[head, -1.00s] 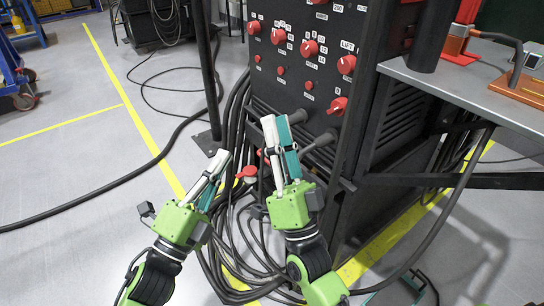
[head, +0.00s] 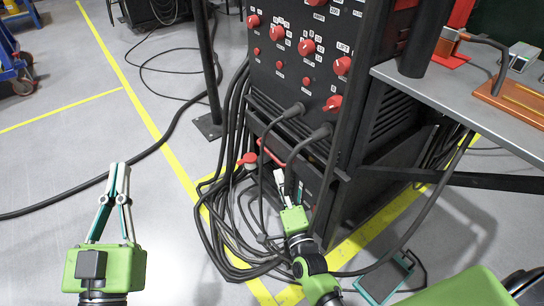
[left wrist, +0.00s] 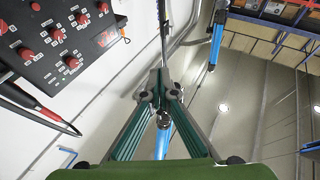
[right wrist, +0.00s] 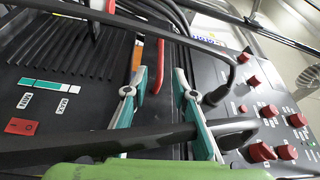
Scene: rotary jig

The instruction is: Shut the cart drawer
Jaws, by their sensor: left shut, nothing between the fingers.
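The black cabinet (head: 300,70) with red knobs stands at centre right in the head view. I cannot clearly make out which part of it is the drawer. A red bar (head: 270,152) shows on its lower front, and a red bar (right wrist: 158,66) also shows beyond my fingers in the right wrist view. My right gripper (head: 288,180) is low in front of the cabinet, partly among cables. In the right wrist view its fingers (right wrist: 161,80) are apart, with a thick black cable crossing close by. My left gripper (head: 121,168) is shut and empty, left of the cabinet over open floor.
Thick black cables (head: 228,215) hang from the cabinet front and pile on the floor. A black post (head: 208,70) stands left of the cabinet. A grey bench (head: 470,90) adjoins it on the right. A teal-edged pedal (head: 384,280) lies on the floor. Floor at left is mostly free.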

